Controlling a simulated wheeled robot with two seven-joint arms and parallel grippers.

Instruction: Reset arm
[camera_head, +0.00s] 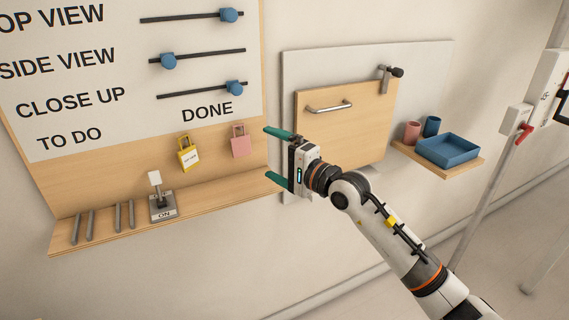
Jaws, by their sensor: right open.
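My right arm (385,222) comes in from the lower right. My right gripper (275,156) is open, with its two green fingers pointing left and nothing between them. It is in front of the right end of the wooden shelf board and the left side of the grey panel. My left gripper is not in view.
A board with sliders (168,61) hangs at left. Below it are a yellow padlock (188,158), a pink padlock (239,141), a switch (160,203) and metal bars on a ledge (215,195). A wooden door (350,125) and a side shelf with a blue tray (449,150) are right.

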